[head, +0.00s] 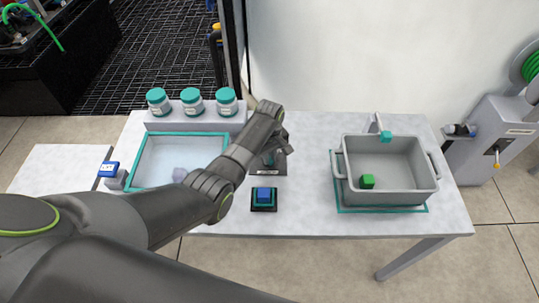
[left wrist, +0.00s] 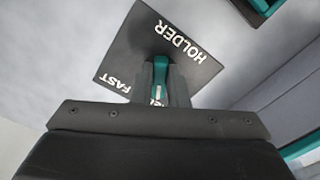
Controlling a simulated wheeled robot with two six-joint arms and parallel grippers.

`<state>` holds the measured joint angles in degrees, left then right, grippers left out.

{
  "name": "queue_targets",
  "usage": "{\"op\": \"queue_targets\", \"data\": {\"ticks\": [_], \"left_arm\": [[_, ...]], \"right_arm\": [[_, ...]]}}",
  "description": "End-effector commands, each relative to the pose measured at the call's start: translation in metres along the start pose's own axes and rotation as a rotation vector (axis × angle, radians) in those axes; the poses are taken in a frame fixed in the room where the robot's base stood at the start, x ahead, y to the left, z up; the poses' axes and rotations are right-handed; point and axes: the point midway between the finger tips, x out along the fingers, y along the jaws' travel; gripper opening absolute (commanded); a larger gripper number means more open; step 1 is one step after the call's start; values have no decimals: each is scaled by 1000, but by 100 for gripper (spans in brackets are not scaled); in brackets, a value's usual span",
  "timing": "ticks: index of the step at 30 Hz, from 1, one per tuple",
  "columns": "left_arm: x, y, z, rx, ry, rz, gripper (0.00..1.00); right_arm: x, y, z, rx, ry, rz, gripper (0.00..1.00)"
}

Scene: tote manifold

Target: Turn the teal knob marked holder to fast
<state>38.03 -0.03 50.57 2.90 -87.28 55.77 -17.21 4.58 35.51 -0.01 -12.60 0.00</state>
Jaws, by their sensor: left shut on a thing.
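The teal knob (left wrist: 160,75) stands on a dark square plate (left wrist: 135,45) lettered HOLDER and FAST in the left wrist view. My left gripper (left wrist: 161,88) is shut on the knob, with one finger on each side of it. The FAST lettering is at the plate's left corner, and HOLDER runs along its upper right edge. Another word by the knob is partly hidden by the gripper. In the head view my left gripper (head: 277,154) reaches down over the plate and hides most of the knob. My right gripper is not in view.
A blue button (head: 264,195) on a dark base sits in front of the plate. A grey tote (head: 410,200) holding a green cube (head: 367,181) stands to the right. A teal-rimmed tray (head: 150,187) lies to the left, with several teal-lidded jars (head: 192,102) behind it.

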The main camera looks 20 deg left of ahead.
Motion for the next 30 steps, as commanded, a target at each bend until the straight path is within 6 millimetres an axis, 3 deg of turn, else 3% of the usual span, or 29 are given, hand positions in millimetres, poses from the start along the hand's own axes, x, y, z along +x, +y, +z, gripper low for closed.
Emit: {"op": "queue_targets", "data": {"ticks": [15,30], "left_arm": [[-3,-3,-1,430,-1,-2,0],[-2,-5,-3,887,0,-1,0]], "right_arm": [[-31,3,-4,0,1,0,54],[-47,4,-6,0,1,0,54]]}}
